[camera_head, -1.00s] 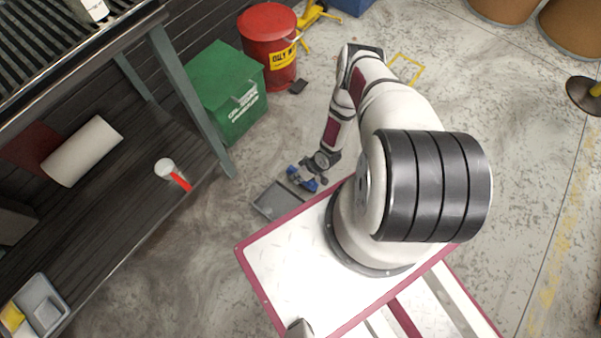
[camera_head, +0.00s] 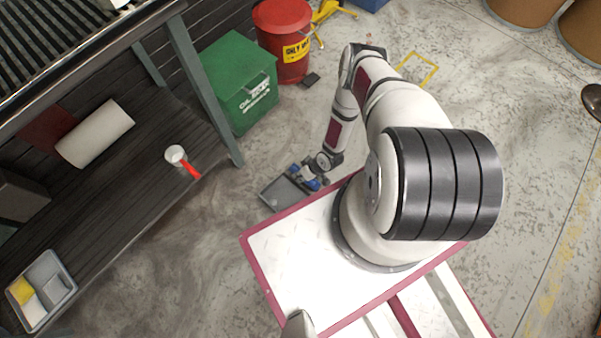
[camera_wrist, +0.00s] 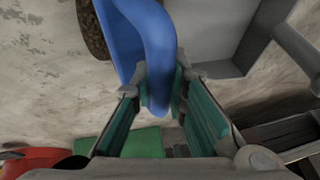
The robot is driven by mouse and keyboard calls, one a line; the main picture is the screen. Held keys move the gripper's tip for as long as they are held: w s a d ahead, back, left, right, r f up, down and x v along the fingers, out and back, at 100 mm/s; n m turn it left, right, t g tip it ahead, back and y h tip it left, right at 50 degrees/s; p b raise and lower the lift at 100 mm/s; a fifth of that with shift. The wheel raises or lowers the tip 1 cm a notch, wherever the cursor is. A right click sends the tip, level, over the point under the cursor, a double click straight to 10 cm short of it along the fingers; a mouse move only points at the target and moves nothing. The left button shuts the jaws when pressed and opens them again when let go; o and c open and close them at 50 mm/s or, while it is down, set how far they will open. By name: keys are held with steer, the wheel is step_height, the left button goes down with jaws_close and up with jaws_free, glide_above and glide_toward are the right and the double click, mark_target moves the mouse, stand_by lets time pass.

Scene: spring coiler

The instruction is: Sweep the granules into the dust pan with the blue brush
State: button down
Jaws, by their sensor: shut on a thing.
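The dust pan (camera_head: 276,194) is a grey tray on the floor beside my base. It also shows at the upper right of the wrist view (camera_wrist: 212,28). My gripper (camera_head: 319,174) is low over the pan's right end. Its fingers (camera_wrist: 160,95) are shut on the blue brush (camera_wrist: 148,35), whose curved handle rises between them. In the head view the blue brush (camera_head: 313,184) shows as small blue patches at the pan. A brown speckled patch (camera_wrist: 92,28) borders the brush; I cannot tell if it is granules or bristles. No granules are clear in the head view.
A green bin (camera_head: 236,85) and a red can (camera_head: 282,35) stand behind the pan. A dark bench (camera_head: 120,170) holds a white roll, a red-handled cup and a grey tray. A bench leg (camera_head: 203,90) stands left of the pan. Floor left of the pan is clear.

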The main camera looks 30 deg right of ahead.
step_height(320, 180, up, 8)
steer(key=d+p, duration=0.2)
steer(key=p, duration=0.2)
steer(key=shift+w+f, duration=0.25)
steer(key=shift+w, duration=0.15)
